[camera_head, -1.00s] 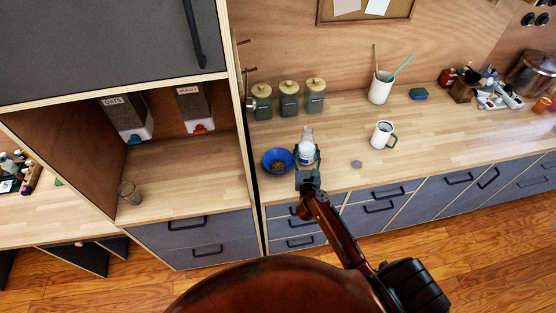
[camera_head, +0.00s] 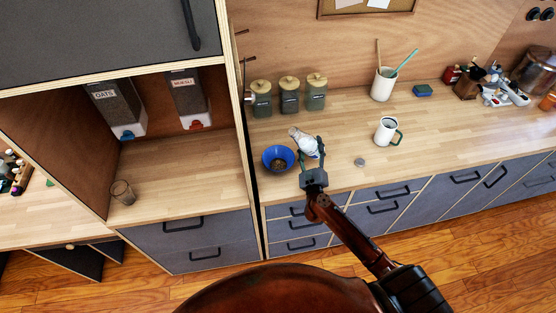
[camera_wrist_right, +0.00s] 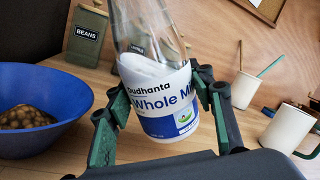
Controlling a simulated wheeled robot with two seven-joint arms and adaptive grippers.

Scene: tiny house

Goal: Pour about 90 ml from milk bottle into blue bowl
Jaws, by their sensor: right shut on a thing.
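The milk bottle (camera_head: 307,145) is clear with a white and blue label. In the head view it leans with its neck to the upper left, beside and behind the bowl's right edge. My right gripper (camera_head: 312,165) is shut around it; in the right wrist view the fingers (camera_wrist_right: 160,115) clasp both sides of the labelled bottle (camera_wrist_right: 160,100). White milk shows in its lower part, with a slanted surface. The blue bowl (camera_head: 266,163) stands on the counter just left of the gripper and holds brown round pieces; it also shows in the wrist view (camera_wrist_right: 70,95). No milk stream is visible. My left gripper is out of view.
Several lidded canisters (camera_head: 289,97) stand behind the bottle. A white mug (camera_head: 385,131) and a small grey disc (camera_head: 360,162) lie to the right. A tall cabinet side (camera_head: 240,140) rises left of the bowl. Counter (camera_head: 345,115) between canisters and mug is clear.

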